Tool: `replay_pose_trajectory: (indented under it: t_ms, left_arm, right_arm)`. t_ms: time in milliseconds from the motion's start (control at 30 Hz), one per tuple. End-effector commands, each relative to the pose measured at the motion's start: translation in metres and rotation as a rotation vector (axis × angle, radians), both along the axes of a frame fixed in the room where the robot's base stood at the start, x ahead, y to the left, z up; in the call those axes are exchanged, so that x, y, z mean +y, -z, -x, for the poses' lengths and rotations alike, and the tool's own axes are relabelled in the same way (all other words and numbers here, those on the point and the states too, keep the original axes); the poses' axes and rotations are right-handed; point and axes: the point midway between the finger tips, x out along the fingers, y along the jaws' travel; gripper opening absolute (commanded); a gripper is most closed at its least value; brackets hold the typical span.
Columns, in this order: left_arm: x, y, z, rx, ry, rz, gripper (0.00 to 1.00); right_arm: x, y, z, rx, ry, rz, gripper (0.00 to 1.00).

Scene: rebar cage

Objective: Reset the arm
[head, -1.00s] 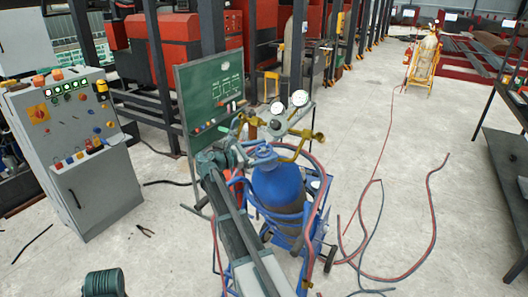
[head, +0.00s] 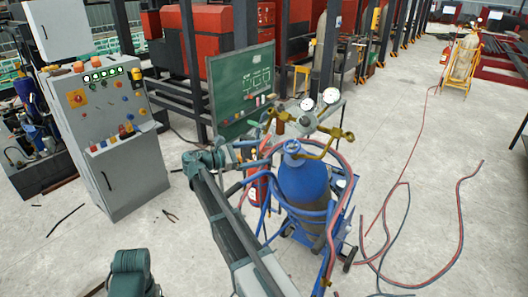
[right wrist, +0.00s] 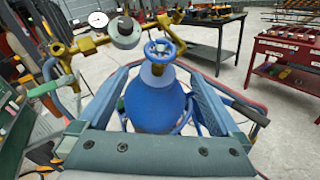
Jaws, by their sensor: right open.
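My right gripper (head: 254,164) is open, to the left of a blue gas cylinder (head: 303,183) in the head view. In the right wrist view, the two fingers of the right gripper (right wrist: 155,72) stand apart, with the blue cylinder (right wrist: 156,103) and its round blue valve wheel (right wrist: 160,51) showing between and beyond them. I see nothing held in the fingers. Whether a finger touches the cylinder or its hoses is unclear. A dark green part of my own body shows at the bottom left of the head view. My left gripper is not in view.
Brass fittings with pressure gauges (head: 331,96) top the cylinder, which stands on a blue cart (head: 312,238). Red hoses (head: 440,272) lie on the floor at right. A grey control cabinet (head: 128,168) and green board (head: 243,92) stand left. Pliers (head: 170,215) lie on the floor.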

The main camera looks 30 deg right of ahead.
Motion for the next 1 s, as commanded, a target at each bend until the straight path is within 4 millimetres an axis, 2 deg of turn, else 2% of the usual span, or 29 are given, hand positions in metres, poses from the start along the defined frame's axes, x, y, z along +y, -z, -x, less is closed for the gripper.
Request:
replay_pose_trajectory:
  t_ms: [333,467,567,1000]
  left_arm:
    - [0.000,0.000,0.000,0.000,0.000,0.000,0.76]
    - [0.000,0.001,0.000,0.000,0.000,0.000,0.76]
    - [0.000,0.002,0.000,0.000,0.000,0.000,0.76]
    - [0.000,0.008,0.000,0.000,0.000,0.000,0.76]
  right_arm:
    - [0.000,0.000,0.000,0.000,0.000,0.000,1.00]
    - [-0.008,0.001,0.002,0.000,0.002,0.000,1.00]
    - [-0.021,0.002,0.004,0.000,0.002,0.000,1.00]
    - [-0.101,0.008,0.014,0.001,0.002,-0.001,1.00]
